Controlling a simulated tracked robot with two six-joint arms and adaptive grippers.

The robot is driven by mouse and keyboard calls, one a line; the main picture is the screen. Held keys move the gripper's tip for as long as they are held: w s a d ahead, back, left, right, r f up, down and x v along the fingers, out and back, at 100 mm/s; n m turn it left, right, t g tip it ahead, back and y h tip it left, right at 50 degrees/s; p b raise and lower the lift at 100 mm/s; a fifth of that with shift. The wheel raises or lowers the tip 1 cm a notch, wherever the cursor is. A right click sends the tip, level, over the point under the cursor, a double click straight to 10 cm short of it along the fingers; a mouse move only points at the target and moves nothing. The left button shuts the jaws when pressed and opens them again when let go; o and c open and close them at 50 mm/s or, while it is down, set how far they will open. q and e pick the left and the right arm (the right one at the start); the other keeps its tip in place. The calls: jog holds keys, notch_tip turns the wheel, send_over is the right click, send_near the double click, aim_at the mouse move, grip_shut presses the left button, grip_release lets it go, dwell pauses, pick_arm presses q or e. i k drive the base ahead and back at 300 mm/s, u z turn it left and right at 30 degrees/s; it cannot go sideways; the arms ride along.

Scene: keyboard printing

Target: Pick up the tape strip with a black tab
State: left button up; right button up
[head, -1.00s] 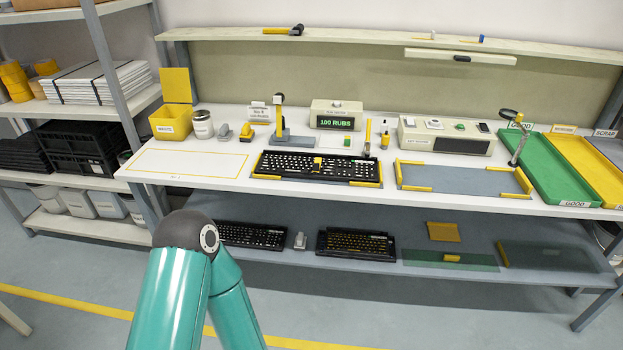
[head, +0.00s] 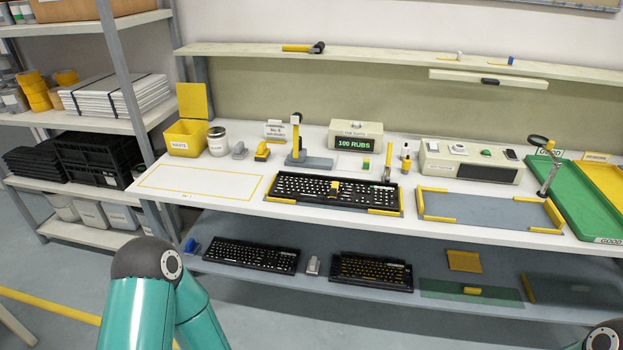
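I cannot make out with certainty a tape strip with a black tab at this size. A small upright stand (head: 297,150) on the bench behind the black keyboard (head: 330,190) carries a yellow piece with a dark part near its top. A thin upright yellow piece (head: 388,160) stands to the right of it. A yellow item with a black end (head: 304,47) lies on the upper shelf. Neither of my grippers is in view. Only a teal link of my arm shows at lower left and a dark joint at the lower right corner.
A yellow waste bin (head: 186,138) and a metal can (head: 217,141) stand at the bench's left. A grey tray (head: 490,208) and green tray (head: 572,205) are at right. More keyboards (head: 250,255) lie on the lower shelf. The yellow-outlined area (head: 200,181) is clear.

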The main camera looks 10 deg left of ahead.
aim_at(333, 191)
jog(key=u, duration=0.1)
jog(key=i, duration=1.2)
jog(key=z, duration=0.45)
